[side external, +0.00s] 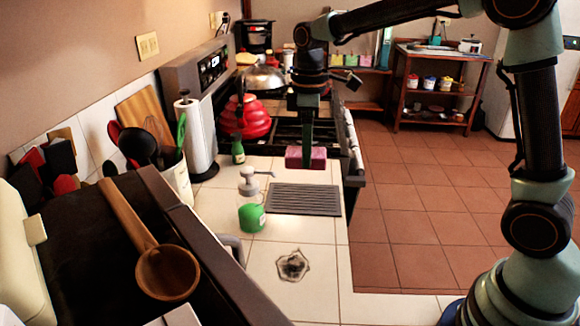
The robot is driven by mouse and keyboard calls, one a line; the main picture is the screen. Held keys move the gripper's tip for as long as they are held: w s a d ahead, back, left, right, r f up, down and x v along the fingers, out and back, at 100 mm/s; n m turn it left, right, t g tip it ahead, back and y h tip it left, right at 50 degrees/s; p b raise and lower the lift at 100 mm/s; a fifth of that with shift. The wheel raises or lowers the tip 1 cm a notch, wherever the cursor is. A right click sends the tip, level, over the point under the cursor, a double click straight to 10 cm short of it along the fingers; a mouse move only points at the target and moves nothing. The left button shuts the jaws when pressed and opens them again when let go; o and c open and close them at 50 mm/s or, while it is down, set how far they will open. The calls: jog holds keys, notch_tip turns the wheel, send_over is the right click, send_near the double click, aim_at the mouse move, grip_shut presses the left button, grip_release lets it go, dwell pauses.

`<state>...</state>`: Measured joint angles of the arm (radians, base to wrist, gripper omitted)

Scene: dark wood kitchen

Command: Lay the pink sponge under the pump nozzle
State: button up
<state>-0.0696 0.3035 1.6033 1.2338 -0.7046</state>
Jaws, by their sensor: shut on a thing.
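The pink sponge (318,158) is held in my gripper (307,156) above the tiled counter, near its far right part by the stove. The gripper is shut on it. The pump bottle (251,203) stands upright on the counter, nearer and to the left of the sponge. It has a clear body with green liquid and a grey pump top. Its nozzle (265,172) points right, toward the grey ribbed mat. The sponge is beyond and to the right of the nozzle. The exact gap between sponge and counter is hard to tell.
A grey ribbed mat (304,199) lies right of the bottle. A small green bottle (238,150) stands behind it, near a paper towel holder (197,140). A utensil crock (178,178) is left. A dark star-shaped trivet (292,266) lies in front. The counter's right edge drops to the floor.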

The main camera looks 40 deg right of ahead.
notch_tip(320, 180, down, 20)
jog(key=shift+w+r, duration=0.1)
jog(key=shift+r, duration=0.05)
dwell(0.3)
jog(key=o, duration=1.3)
notch_tip(320, 180, up, 11)
jog(key=s+d+r+m+t, duration=0.1)
jog(key=s+r+m, duration=0.1)
jog(key=s+r, duration=0.2)
jog(key=s+d+r+m+t, duration=0.1)
jog(key=s+r+m+t, duration=0.1)
jog(key=s+r+m, duration=0.1)
jog(key=s+d+r+m+t, duration=0.1)
jog(key=s+r+m+t, duration=0.1)
jog(key=s+r, duration=0.3)
jog(key=shift+s+r+m, duration=0.2)
jog(key=shift+s+m, duration=0.05)
jog(key=shift+s, duration=0.2)
jog(key=shift+s+r+m, duration=0.15)
jog(key=shift+s+m, duration=0.1)
jog(key=shift+s, duration=0.2)
jog(key=shift+o, duration=0.3)
jog(key=shift+s+f+m+t, duration=0.1)
jog(key=shift+s+m+t, duration=0.25)
jog(key=shift+s, duration=0.2)
